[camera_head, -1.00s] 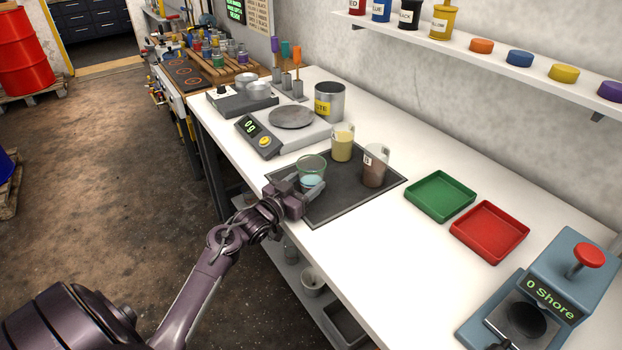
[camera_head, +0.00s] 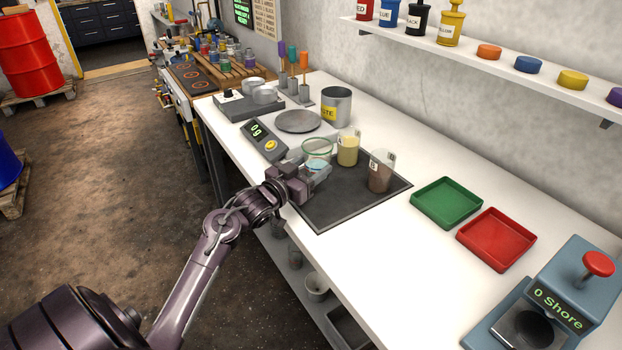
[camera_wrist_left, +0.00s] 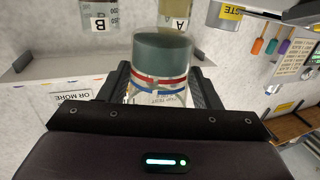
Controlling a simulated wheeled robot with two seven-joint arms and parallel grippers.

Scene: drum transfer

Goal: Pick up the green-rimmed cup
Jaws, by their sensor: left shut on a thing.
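The clear green-rimmed cup (camera_head: 318,163) has pale blue contents and appears raised above the dark mat (camera_head: 335,211). My left gripper (camera_head: 314,175) is shut around the cup's sides, and its fingers partly hide the cup. In the left wrist view the cup (camera_wrist_left: 163,60) sits between the two fingers (camera_wrist_left: 160,88), showing teal contents and red and blue bands. Cup A (camera_head: 348,151), with yellowish contents, and cup B (camera_head: 380,174), with brown contents, stand on the mat to the right. My right gripper is not in view.
Behind the cup is a scale (camera_head: 264,142) reading 0g, with a round plate, and a grey waste can (camera_head: 336,106). Green (camera_head: 447,203) and red (camera_head: 497,238) trays and a Shore tester (camera_head: 560,300) lie right. White bench is clear between mat and trays.

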